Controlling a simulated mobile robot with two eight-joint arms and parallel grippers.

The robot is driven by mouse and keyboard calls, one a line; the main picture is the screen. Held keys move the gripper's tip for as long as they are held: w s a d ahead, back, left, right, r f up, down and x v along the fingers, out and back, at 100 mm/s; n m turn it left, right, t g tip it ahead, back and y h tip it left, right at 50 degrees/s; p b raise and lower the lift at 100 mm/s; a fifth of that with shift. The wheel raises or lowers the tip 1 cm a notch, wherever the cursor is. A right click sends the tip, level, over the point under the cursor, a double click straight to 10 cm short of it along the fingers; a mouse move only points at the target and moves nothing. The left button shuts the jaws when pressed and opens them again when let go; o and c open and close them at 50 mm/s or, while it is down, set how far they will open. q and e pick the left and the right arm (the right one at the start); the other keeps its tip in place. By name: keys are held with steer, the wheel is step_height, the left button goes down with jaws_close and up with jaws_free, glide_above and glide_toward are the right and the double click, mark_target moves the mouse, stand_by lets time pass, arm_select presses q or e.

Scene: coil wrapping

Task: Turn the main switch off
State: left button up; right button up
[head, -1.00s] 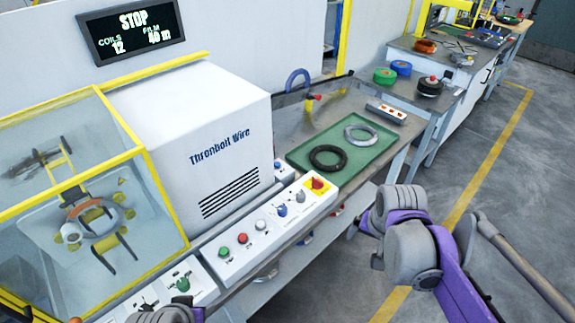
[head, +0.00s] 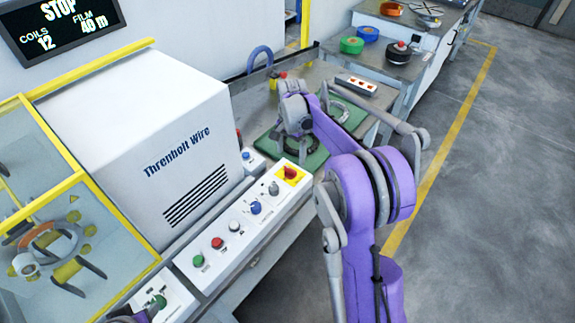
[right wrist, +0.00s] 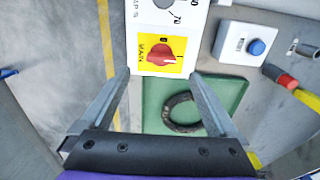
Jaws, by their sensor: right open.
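The main switch (head: 290,173) is a red knob on a yellow plate at the far end of the white control panel. In the right wrist view the main switch (right wrist: 163,50) is labelled MAIN, with a 0 above the knob and an I at its right; its exact pointing is hard to read. My right gripper (right wrist: 159,77) is open and empty, its fingertips either side of the yellow plate's lower edge, apart from the knob. In the head view my right gripper (head: 299,135) is over the green tray, just beyond the panel, fingers partly hidden. Only a bit of my left arm shows at bottom left.
The panel (head: 215,262) also carries green, red, white, blue and grey controls. The green tray (head: 312,163) with coils lies beyond it. A box with a blue button (right wrist: 257,47) and a red-tipped handle (right wrist: 288,82) stand nearby. The white machine housing (head: 150,130) rises at left.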

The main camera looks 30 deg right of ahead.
mark_target(290, 169)
step_height(290, 169, down, 7)
steer(key=shift+w, duration=0.1)
stand_by(0.3)
steer(key=c, duration=1.4)
